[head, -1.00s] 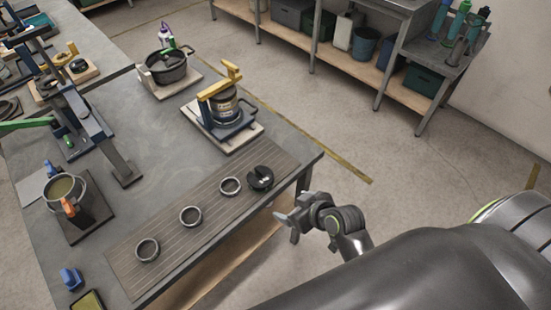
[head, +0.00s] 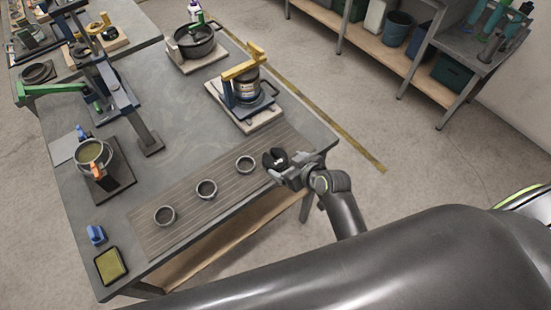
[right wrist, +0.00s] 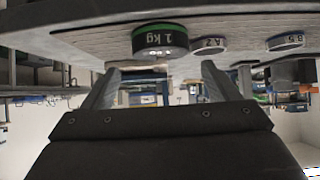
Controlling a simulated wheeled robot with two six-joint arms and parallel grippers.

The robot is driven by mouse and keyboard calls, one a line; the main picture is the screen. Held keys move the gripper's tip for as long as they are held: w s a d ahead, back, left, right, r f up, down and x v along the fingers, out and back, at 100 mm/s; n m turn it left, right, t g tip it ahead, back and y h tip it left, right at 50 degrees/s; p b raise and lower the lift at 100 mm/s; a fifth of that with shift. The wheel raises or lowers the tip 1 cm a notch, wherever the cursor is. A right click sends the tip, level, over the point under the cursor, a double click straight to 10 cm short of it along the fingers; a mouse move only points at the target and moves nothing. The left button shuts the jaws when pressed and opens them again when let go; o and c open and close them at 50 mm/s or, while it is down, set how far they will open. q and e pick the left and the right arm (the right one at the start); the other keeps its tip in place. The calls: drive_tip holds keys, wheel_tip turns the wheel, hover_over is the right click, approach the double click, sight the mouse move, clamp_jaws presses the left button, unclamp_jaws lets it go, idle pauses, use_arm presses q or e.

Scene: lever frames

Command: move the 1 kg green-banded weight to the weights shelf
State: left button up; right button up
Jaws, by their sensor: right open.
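The 1 kg weight (head: 273,157) is a dark, short cylinder at the right end of a ribbed grey mat (head: 180,232) on the table. In the right wrist view, which is upside down, the weight (right wrist: 160,40) shows its green band and "1 kg" label. My right gripper (head: 282,170) is at the table's near edge, right beside the weight. In the right wrist view its open fingers (right wrist: 160,72) point towards the weight, with nothing between them. Whether they touch it I cannot tell. My left gripper is not in view. I cannot tell which surface is the weights shelf.
Three grey rings (head: 206,189) lie in a row on the mat, left of the weight. A yellow-handled clamp device (head: 245,85) stands behind it. A pot (head: 193,42) is farther back. A bench (head: 375,43) with bins stands across clear floor.

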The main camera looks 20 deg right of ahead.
sight(275, 157)
drive_tip(key=shift+x, duration=1.35)
drive_tip(key=shift+w+a+f+p, duration=0.25)
drive_tip(key=shift+w+a+p, duration=0.05)
drive_tip(key=shift+w+p, duration=0.3)
drive_tip(key=shift+p+x, duration=0.4)
drive_tip(key=shift+x, duration=1.5)
drive_tip(key=shift+c, duration=0.4)
drive_tip(key=c, duration=1.4)
drive_tip(key=shift+w+r, duration=0.1)
drive_tip(key=shift+c, duration=1)
